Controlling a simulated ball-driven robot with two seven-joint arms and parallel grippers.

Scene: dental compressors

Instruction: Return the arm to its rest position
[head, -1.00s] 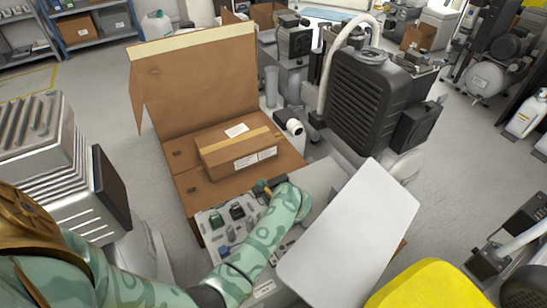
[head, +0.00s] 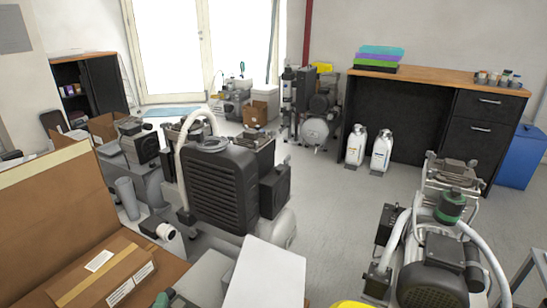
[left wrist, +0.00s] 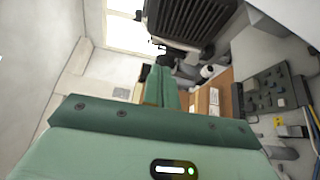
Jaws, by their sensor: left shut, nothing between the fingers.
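My left gripper (left wrist: 160,88) shows in the left wrist view as green fingers beyond the pale green wrist housing. They are shut and empty. In the head view only a small dark green piece of it shows at the bottom edge, beside the cardboard box; most of the left arm is out of frame. My right gripper is in neither view.
A taped carton (head: 105,270) lies in an open cardboard box (head: 45,205) at the left. A black compressor (head: 222,190) stands behind a white panel (head: 265,275). Another compressor (head: 440,265) is at the right. Grey floor (head: 335,215) is clear between them.

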